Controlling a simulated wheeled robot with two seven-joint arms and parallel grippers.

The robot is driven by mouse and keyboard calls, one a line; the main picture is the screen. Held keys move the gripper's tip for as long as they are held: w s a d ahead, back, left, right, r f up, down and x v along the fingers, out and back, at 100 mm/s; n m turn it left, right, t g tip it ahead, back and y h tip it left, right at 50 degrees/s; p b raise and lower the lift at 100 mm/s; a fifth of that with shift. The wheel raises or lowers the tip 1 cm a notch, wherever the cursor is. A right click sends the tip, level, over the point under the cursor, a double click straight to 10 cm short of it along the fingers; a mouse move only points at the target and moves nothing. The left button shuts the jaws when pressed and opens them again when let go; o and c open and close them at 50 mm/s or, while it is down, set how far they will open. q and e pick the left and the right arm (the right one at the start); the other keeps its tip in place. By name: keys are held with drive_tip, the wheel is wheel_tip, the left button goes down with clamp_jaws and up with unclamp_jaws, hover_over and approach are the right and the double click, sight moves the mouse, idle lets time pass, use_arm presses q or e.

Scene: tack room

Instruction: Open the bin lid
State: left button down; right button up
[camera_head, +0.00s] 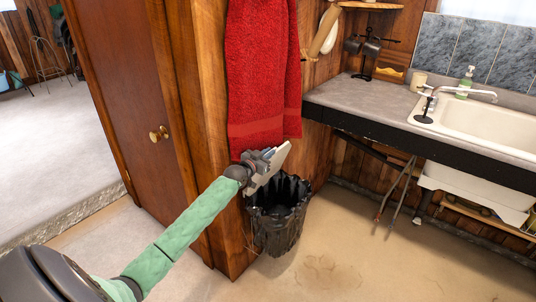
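A black bin (277,226) stands on the floor against the wood-panelled corner. Its upper rim looks uneven, like a bag liner, and its mouth looks dark and open. I cannot make out a separate lid on it. My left gripper (270,168) is at the bin's upper left edge, just under the red towel. A pale flat piece shows at the gripper's end; I cannot tell whether it is part of the gripper or something held. Whether the fingers are open or shut is unclear, as is any contact with the bin. My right gripper is not in view.
A red towel (262,75) hangs above the bin. A brown door (122,95) with a brass knob is at left. A grey counter (375,103) with a white sink (485,122) is at right. The tan floor (370,255) right of the bin is clear.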

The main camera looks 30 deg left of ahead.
use_arm(q)
drive_tip(key=shift+d, duration=0.1)
drive_tip(key=d, duration=0.1)
drive_tip(key=d+f+m, duration=0.1)
drive_tip(key=d, duration=0.1)
drive_tip(key=shift+s+d+f+m+p, duration=0.15)
drive_tip(key=shift+f+m+p, duration=0.15)
drive_tip(key=shift+m+p, duration=0.1)
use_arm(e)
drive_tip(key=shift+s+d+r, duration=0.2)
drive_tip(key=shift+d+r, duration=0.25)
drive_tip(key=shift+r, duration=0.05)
use_arm(q)
drive_tip(key=c, duration=1.5)
unclamp_jaws()
drive_tip(key=shift+c, duration=0.2)
drive_tip(key=shift+s, duration=0.1)
